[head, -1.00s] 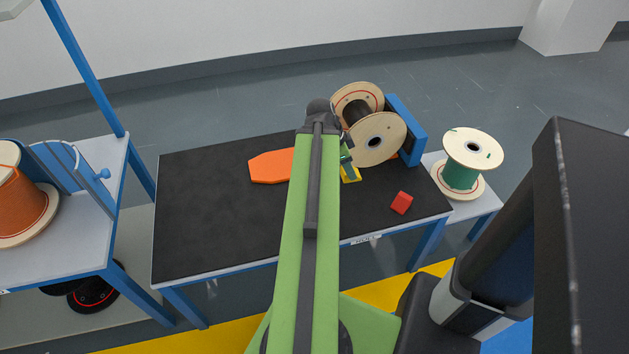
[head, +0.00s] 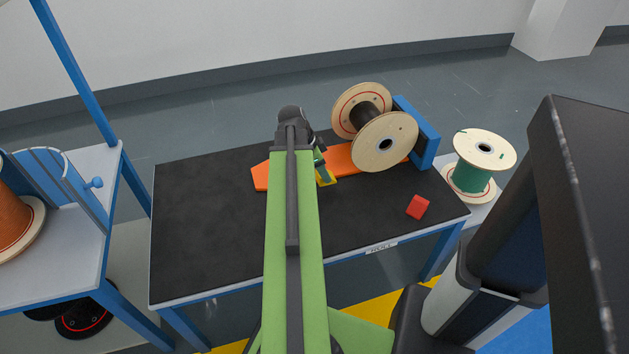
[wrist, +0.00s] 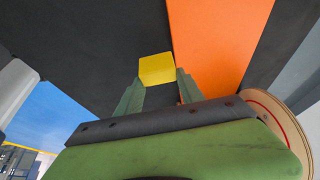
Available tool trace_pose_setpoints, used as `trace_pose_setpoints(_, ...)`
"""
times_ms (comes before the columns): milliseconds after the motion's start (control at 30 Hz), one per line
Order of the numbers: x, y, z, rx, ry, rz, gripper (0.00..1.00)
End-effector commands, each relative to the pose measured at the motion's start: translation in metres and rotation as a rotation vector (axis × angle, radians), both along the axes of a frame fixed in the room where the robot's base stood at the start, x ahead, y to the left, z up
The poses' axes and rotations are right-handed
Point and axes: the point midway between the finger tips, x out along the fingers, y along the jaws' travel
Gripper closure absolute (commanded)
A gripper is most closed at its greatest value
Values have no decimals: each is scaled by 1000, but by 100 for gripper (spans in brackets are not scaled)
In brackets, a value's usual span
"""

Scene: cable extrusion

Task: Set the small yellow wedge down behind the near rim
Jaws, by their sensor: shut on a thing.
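The small yellow wedge (head: 327,178) is in my gripper (head: 321,168), over the near edge of the orange board on the black table. In the wrist view the wedge (wrist: 157,69) shows between the two green fingertips (wrist: 158,88), which are shut on it. Whether it touches the surface below is not clear. A wooden spool stands on its side, its near rim (head: 398,156) to the right of my gripper and apart from the wedge. The spool's edge also shows at the right of the wrist view (wrist: 283,115).
The orange board (head: 341,158) runs under the spool to a blue upright (head: 421,138). A red block (head: 417,207) lies near the table's front right. The black table (head: 205,225) is clear at left. A green-wound spool (head: 470,178) stands beyond the right end.

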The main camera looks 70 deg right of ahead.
Motion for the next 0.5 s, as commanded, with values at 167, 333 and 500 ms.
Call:
trace_pose_setpoints(167, -1, 0, -35, -1, 0, -2, 100)
trace_pose_setpoints(333, 1, 1, -38, 0, 0, 2, 100)
trace_pose_setpoints(500, 3, 1, -38, 0, 0, 5, 100)
